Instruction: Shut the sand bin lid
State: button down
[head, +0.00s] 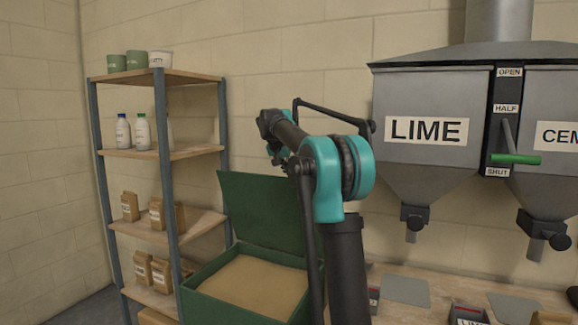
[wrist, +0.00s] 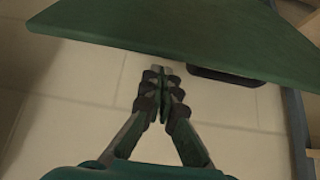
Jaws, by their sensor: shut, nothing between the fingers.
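The sand bin (head: 195,292) is a green box filled with tan sand. Its green lid (head: 262,212) stands open, tilted up at the back of the bin, with its right part hidden behind my arm. In the wrist view the lid (wrist: 190,35) spans the upper part as a broad green panel. My gripper (wrist: 158,72) is shut and empty, its fingertips close to the lid's edge in that view. I cannot tell whether they touch it. In the head view the fingers are not clearly visible.
A shelf rack (head: 165,155) with bottles, tubs and paper bags stands left of the bin. Lime (head: 425,155) and cement (head: 555,150) hoppers hang on the wall at right, with a green-handled lever (head: 515,159) between them. A bench (head: 430,280) with small containers lies below.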

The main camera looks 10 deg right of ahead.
jog(key=shift+s+a+f, duration=0.25)
jog(key=shift+s+a, duration=0.1)
jog(key=shift+s, duration=0.15)
jog(key=shift+s+a, duration=0.1)
